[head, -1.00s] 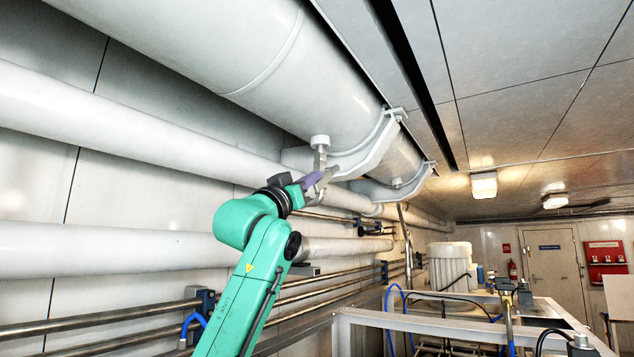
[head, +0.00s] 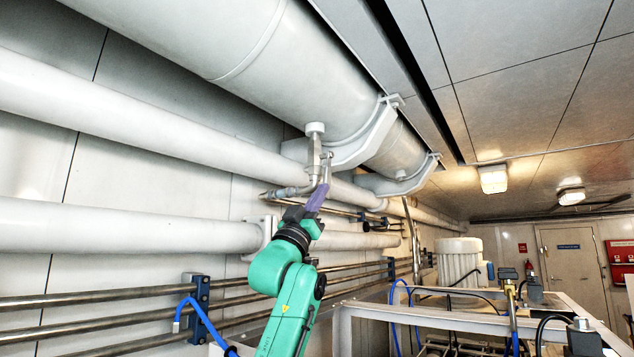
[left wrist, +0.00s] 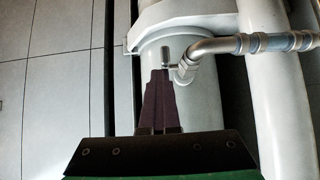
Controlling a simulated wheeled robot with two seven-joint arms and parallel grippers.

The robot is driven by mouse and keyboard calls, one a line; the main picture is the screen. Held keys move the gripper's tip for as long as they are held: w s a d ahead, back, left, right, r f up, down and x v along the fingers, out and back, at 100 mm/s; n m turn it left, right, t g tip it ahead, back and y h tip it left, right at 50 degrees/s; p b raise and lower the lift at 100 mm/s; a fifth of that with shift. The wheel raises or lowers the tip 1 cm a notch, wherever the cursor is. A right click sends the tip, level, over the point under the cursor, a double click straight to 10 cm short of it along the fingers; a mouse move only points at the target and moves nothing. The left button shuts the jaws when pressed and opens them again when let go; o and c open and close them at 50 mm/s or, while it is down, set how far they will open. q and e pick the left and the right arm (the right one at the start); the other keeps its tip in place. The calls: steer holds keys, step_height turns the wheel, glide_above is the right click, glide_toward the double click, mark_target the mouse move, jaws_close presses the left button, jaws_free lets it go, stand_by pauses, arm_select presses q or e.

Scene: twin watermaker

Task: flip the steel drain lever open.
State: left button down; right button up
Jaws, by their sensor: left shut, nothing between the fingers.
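The steel drain valve (head: 314,152) hangs under the large white pipe, with a bent steel drain pipe (head: 290,191) running left from it. A slim steel piece that looks like its lever (head: 328,166) stands just right of the valve body. In the left wrist view the lever (left wrist: 165,56) is a small upright piece beside the steel elbow (left wrist: 187,68). My left gripper (head: 323,188) points up with its purple fingers shut and empty, just below the lever. Its fingertips (left wrist: 160,72) overlap the lever's lower end; I cannot tell whether they touch. My right gripper is not in view.
The large white pipe (head: 270,70) and its bracket (head: 365,145) lie close above the gripper. A thinner white pipe (head: 150,120) runs behind it along the wall. A metal frame (head: 440,316) stands at lower right. Open air lies right of the arm.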

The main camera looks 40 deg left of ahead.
arm_select(q)
steer(key=shift+w+a+f+p, duration=0.1)
steer(key=shift+w+f+p, duration=0.15)
steer(key=shift+w, duration=0.25)
steer(key=shift+w+a+f+p, duration=0.1)
steer(key=shift+w+p, duration=0.1)
steer(key=shift+w, duration=0.25)
